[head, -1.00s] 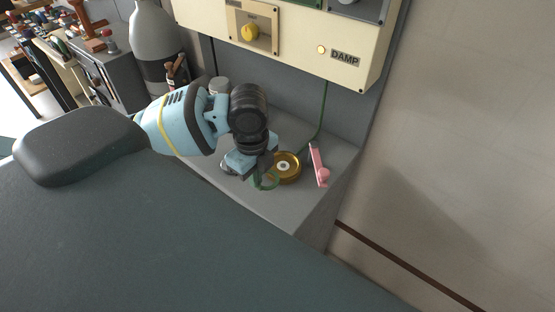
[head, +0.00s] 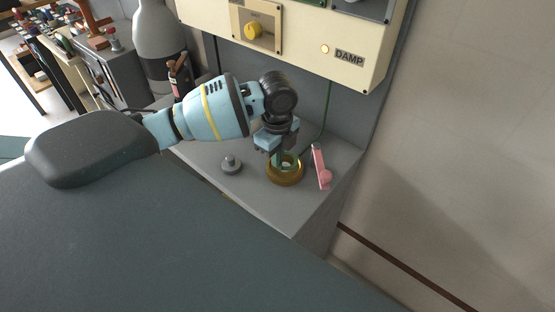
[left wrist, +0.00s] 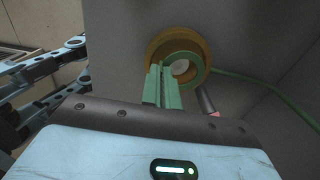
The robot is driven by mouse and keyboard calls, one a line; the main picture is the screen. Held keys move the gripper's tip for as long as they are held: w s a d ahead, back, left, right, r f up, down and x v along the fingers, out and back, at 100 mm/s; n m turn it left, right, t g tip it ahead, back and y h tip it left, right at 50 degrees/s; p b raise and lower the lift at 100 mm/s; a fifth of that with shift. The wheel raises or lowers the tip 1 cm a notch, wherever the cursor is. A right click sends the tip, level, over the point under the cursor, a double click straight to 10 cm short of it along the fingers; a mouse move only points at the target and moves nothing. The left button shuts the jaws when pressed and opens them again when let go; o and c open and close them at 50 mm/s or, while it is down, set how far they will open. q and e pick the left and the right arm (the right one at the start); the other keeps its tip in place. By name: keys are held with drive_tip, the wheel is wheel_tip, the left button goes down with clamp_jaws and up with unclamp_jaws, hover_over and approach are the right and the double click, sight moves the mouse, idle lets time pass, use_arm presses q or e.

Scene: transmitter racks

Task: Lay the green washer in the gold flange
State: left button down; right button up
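The gold flange (head: 285,180) stands on the grey shelf, and it also shows in the left wrist view (left wrist: 204,50). My left gripper (head: 281,158) is directly over the flange, pointing down. In the left wrist view its two fingers (left wrist: 161,86) are close together on the near rim of the green washer (left wrist: 195,76). The washer appears ringed by the flange, around its pale centre. Whether it rests on the flange or hangs just above it, I cannot tell. In the head view the fingers hide most of the washer. My right gripper is out of view.
A pink part (head: 321,167) lies right of the flange, close by. A grey knobbed part (head: 231,165) sits to its left. A green cable runs down behind the flange. The cream panel (head: 300,40) overhangs the shelf. The shelf's front is clear.

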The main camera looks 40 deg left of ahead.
use_arm(q)
drive_tip(key=shift+f, duration=0.8)
drive_tip(key=shift+f, duration=0.2)
drive_tip(key=c, duration=1.7)
unclamp_jaws()
wheel_tip(320, 180, up, 12)
drive_tip(key=shift+r+p, duration=0.2)
drive_tip(key=shift+p, duration=0.15)
